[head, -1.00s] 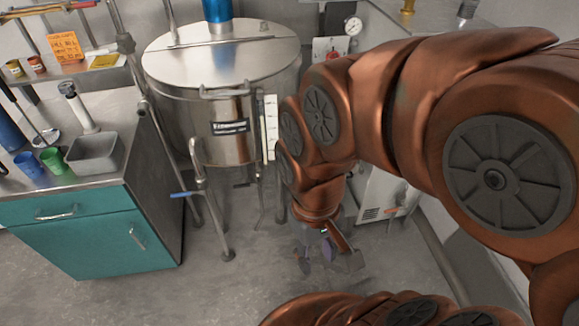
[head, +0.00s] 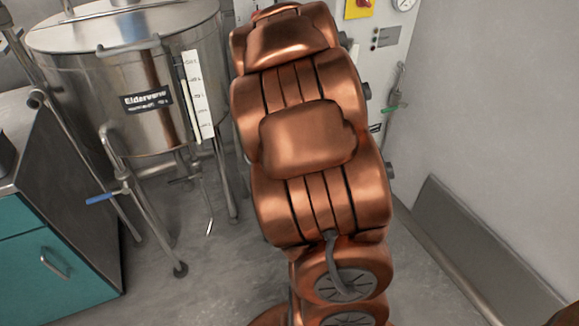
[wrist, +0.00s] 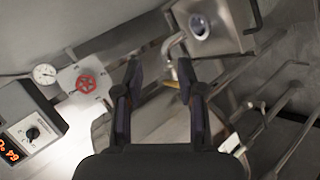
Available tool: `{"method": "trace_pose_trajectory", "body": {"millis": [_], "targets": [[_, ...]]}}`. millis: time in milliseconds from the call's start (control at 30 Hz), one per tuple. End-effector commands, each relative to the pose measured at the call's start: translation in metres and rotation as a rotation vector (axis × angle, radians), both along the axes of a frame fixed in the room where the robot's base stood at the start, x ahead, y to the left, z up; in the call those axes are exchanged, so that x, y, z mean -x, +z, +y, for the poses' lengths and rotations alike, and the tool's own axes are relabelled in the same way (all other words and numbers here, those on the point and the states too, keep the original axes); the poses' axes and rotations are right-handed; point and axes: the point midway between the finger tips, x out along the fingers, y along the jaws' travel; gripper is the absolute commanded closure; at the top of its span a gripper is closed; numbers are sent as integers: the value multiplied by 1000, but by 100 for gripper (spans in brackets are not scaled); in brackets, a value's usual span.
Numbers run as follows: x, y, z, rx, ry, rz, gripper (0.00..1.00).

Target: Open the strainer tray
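My gripper (wrist: 158,70) shows in the wrist view with its two dark fingers apart and nothing between them. In the head view my arm hides it. I cannot pick out the strainer tray for certain in either view. Beyond the fingertips in the wrist view is a metal box-like part (wrist: 228,40) with a round opening and a curved pipe beside it. The gripper appears apart from it.
A steel tank (head: 135,75) on legs stands left in the head view, beside a teal cabinet (head: 60,265). A wall and low metal ledge (head: 470,245) bound the right. The wrist view shows a red handwheel (wrist: 86,84), gauge (wrist: 44,74) and control box (wrist: 32,125).

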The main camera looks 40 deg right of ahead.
Motion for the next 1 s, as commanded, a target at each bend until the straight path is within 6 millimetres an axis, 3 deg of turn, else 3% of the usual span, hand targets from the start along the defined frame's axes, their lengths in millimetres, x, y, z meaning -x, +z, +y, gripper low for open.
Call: {"method": "trace_pose_trajectory", "body": {"millis": [33, 200, 300, 500, 600, 800, 1000], "targets": [[-5, -35, -19, 35, 47, 1, 61], [-23, -99, -55, 149, 260, -23, 61], [-28, -140, -66, 198, 390, -53, 61], [-21, -224, -68, 251, 635, -151, 61], [-12, -253, -62, 267, 729, -215, 61], [3, -281, -49, 285, 838, -315, 61], [-2, -286, -43, 287, 867, -344, 61]]}}
